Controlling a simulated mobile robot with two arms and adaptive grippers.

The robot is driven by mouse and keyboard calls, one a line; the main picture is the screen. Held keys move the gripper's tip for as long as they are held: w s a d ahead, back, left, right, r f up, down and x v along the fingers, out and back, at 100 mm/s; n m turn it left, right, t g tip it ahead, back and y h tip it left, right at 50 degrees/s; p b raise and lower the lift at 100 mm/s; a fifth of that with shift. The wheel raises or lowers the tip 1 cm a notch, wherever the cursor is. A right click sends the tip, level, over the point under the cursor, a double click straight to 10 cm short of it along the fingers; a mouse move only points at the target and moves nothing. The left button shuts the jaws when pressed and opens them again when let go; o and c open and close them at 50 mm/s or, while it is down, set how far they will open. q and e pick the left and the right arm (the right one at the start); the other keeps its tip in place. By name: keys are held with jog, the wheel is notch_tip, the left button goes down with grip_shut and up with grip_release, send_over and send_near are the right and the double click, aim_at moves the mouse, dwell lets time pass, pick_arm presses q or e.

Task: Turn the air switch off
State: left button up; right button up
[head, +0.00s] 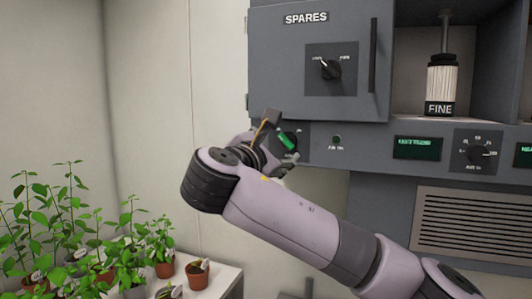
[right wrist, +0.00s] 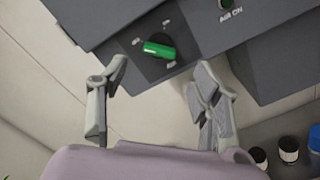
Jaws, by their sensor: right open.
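The air switch is a green knob (head: 287,143) on a dark square plate on the grey panel, below the SPARES door. In the right wrist view the green knob (right wrist: 159,50) points roughly sideways in the picture. My right gripper (head: 279,147) is at the switch and partly hides its plate. In the right wrist view its two fingers (right wrist: 160,78) are spread, one to each side of the knob's line, with a gap to the knob. My left gripper is not in view.
An AIR ON lamp (head: 336,139) is right of the switch. Above is the SPARES door (head: 285,70) with a black knob (head: 331,69) and a long handle (head: 373,55). A FINE cylinder (head: 442,82) stands in the open bay. Potted plants (head: 160,250) stand low at left.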

jog(key=v, duration=0.5)
